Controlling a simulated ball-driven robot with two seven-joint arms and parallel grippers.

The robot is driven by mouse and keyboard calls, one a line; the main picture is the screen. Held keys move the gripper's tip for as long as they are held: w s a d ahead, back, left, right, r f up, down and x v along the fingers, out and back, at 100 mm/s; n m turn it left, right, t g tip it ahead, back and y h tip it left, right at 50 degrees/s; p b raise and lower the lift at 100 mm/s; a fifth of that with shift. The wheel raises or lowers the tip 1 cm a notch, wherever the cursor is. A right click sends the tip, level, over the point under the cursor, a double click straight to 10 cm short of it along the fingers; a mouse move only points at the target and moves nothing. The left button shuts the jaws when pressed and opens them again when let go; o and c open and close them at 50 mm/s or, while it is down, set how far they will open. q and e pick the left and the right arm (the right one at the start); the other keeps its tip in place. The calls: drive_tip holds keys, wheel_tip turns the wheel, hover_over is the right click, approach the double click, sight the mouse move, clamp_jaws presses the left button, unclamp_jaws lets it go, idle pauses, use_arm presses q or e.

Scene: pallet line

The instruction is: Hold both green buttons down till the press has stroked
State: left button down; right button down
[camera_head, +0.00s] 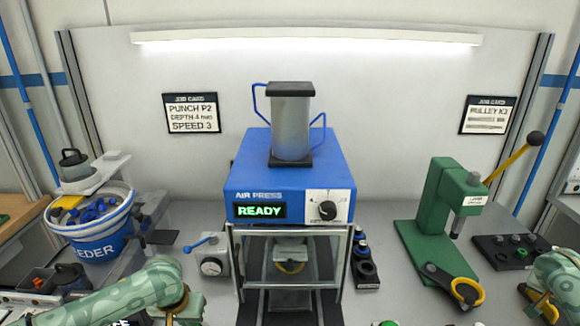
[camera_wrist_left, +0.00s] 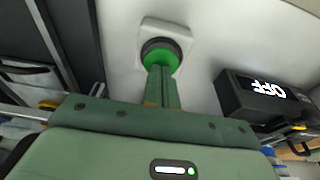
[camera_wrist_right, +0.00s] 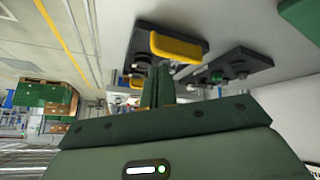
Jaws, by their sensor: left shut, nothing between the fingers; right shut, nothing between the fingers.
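The blue air press (camera_head: 290,180) stands in the middle of the bench, its display reading READY. In the left wrist view a green button (camera_wrist_left: 160,58) sits in a dark collar on a white housing. My left gripper (camera_wrist_left: 161,72) is shut and empty, its tips in front of the button; I cannot tell whether they touch it. A sliver of green (camera_head: 388,323) at the head view's bottom edge may be the other button. My right gripper (camera_wrist_right: 158,72) is shut and empty, its tips seen against a dark plate with a yellow handle. No green button is clear in that view.
A green hand press (camera_head: 445,205) with a yellow lever stands at the right, beside a dark tray (camera_head: 508,250). A blue feeder bucket (camera_head: 100,235) is at the left. A gauge box (camera_head: 212,262) stands beside the press. A dark box (camera_wrist_left: 262,95) reads OFF.

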drive_tip(key=w+a+n+y, duration=0.2)
drive_tip(key=w+a+n, duration=0.15)
drive_tip(key=a, duration=0.65)
wheel_tip(320, 180, up, 3)
drive_tip(key=n+g+y, duration=0.3)
drive_tip(key=n+y, duration=0.2)
drive_tip(key=n, duration=0.8)
hover_over(393, 323)
drive_tip(key=s+a, duration=0.1)
drive_tip(key=shift+s+f, duration=0.1)
drive_tip(key=shift+f, duration=2.65)
drive_tip(key=shift+f, duration=1.25)
